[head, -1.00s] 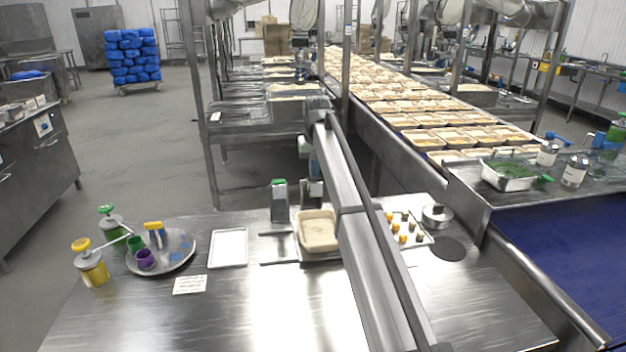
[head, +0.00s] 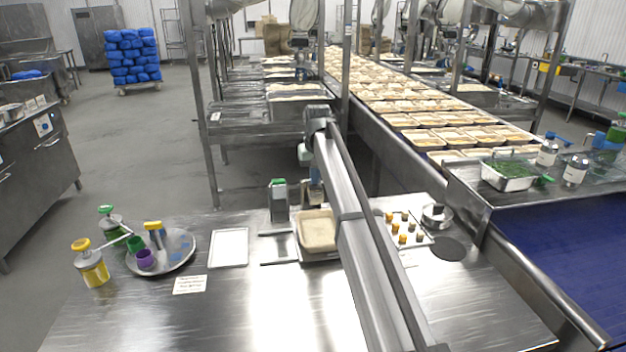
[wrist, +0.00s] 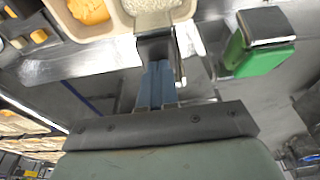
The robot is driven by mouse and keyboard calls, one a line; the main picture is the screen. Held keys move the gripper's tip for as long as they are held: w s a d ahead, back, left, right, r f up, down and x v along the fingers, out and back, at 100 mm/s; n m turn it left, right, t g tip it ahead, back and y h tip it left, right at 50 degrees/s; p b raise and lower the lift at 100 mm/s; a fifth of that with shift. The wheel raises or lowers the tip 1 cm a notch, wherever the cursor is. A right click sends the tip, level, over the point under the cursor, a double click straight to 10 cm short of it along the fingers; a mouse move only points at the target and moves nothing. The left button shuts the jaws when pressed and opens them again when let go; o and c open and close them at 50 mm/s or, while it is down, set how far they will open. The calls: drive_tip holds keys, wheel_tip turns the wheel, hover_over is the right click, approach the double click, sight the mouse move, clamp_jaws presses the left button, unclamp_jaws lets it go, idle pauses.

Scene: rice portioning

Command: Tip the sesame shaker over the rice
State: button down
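My gripper (wrist: 157,68) points down at the back of the steel table, just behind the tray, with two blue fingers close together. Their tips meet a dark grey piece (wrist: 156,42); I cannot tell whether it is held or is the sesame shaker. In the head view my gripper (head: 316,188) is partly hidden by my arm. The tan tray (head: 319,230) is beside it. In the wrist view the tray has a pale speckled fill, likely the rice (wrist: 150,8), and an orange portion (wrist: 88,10). Two labelled steel shakers (head: 575,170) stand far right; their contents are unclear.
A green-topped steel dispenser (head: 278,200) stands close left of my gripper.

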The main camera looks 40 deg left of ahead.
drive_tip(key=shift+s+d+f, duration=0.15)
drive_tip(key=shift+d+f, duration=0.05)
drive_tip(key=shift+f, duration=0.35)
drive_tip(key=shift+s+d+f, duration=0.1)
drive_tip(key=shift+s+f, duration=0.05)
drive_tip(key=shift+f, duration=0.3)
drive_tip(key=shift+s+d+f, duration=0.1)
drive_tip(key=shift+f, duration=0.3)
drive_tip(key=shift+r, duration=0.1)
idle(0.4)
drive_tip(key=shift+w+a+r, duration=0.2)
drive_tip(key=shift+w+r, duration=0.05)
drive_tip(key=shift+r, duration=0.75)
drive_tip(key=shift+w+a+r, duration=0.2)
drive_tip(key=shift+a+r, duration=0.05)
drive_tip(key=shift+r, duration=0.75)
drive_tip(key=shift+w+a+r, duration=0.2)
drive_tip(key=shift+w+r, duration=0.05)
drive_tip(key=shift+r, duration=0.75)
